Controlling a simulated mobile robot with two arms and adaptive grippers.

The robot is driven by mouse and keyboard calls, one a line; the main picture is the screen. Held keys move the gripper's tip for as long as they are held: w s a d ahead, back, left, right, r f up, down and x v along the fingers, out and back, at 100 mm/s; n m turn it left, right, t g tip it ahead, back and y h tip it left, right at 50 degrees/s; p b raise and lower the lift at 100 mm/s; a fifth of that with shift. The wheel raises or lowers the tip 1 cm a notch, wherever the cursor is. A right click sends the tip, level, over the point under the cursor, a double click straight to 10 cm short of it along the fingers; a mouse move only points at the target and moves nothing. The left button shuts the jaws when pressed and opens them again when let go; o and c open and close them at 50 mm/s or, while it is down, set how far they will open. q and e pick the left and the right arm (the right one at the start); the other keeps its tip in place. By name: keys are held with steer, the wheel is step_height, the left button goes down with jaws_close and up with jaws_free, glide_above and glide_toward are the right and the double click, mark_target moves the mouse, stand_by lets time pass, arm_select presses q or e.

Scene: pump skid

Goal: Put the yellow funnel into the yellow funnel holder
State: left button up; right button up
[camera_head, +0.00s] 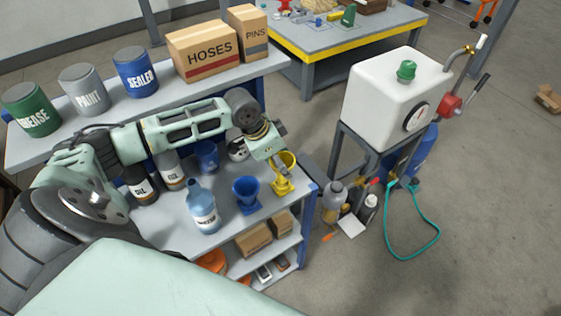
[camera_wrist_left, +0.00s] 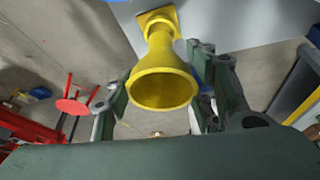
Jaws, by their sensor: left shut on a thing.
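The yellow funnel (camera_head: 287,161) is at the right end of the grey bench, with its wide mouth up. My left gripper (camera_head: 278,163) is shut on it. In the left wrist view the funnel (camera_wrist_left: 163,85) lies between the two fingers (camera_wrist_left: 160,95), its wide mouth towards the camera. The yellow funnel holder (camera_head: 282,187) is directly below it on the bench; its square part also shows in the left wrist view (camera_wrist_left: 157,17). The funnel's narrow end lines up with the holder; I cannot tell how deep it sits. My right gripper is not in view.
A blue funnel (camera_head: 246,189) stands just left of the holder. A blue bottle (camera_head: 203,207), a blue cup (camera_head: 207,155) and dark oil bottles (camera_head: 141,187) stand further left. The bench edge is close on the right; a white tank (camera_head: 388,95) stands beyond it.

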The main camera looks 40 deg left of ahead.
arm_select(q)
steer(key=shift+f+b, duration=0.45)
steer(key=shift+f, duration=1.25)
steer(key=o, duration=1.4)
steer(key=v, duration=1.2)
steer(key=shift+r, duration=0.1)
steer(key=shift+d, duration=0.1)
